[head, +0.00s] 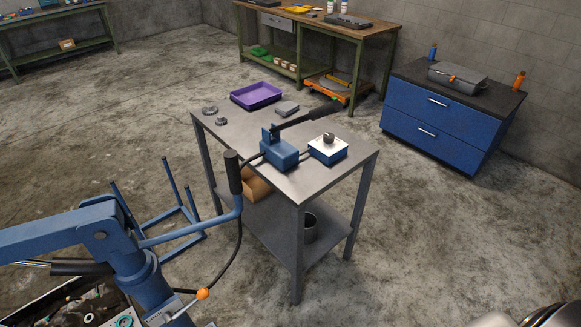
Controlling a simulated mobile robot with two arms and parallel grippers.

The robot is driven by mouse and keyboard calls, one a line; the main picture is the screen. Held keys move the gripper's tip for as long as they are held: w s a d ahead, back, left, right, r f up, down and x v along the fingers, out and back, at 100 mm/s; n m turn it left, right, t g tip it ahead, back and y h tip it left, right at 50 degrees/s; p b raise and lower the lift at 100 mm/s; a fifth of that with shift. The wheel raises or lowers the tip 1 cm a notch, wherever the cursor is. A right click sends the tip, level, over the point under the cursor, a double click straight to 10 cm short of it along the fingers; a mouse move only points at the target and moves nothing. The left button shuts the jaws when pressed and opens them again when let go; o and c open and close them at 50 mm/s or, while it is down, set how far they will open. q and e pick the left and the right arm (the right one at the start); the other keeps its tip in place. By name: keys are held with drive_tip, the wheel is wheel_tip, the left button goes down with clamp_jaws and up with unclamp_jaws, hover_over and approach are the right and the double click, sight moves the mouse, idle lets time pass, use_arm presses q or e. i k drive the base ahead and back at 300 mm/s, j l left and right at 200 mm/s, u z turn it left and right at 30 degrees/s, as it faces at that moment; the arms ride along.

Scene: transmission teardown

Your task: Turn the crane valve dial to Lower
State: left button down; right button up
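The valve box (327,152) is blue with a white top plate and sits on the grey metal table near its right corner. A dark round dial (328,138) stands on the plate. The dial is too small to read its setting or any labels. A blue pump unit (279,154) with a long black-gripped lever (308,117) stands just left of the valve box. The blue crane (110,232) fills the lower left, with a black hose running towards the pump. Neither of my grippers shows. A dark and silver part of mine is cut off at the bottom right corner.
The grey table (235,133) also holds a purple tray (256,96), small metal parts and a grey block. A blue drawer cabinet (447,118) stands to the right, and a wooden workbench (318,31) is behind. Bare floor lies right of the table.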

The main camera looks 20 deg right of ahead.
sight(329, 137)
drive_tip(key=i+l+z, duration=0.1)
drive_tip(key=z, duration=0.4)
drive_tip(key=i+l+z, duration=0.1)
drive_tip(key=z, duration=0.4)
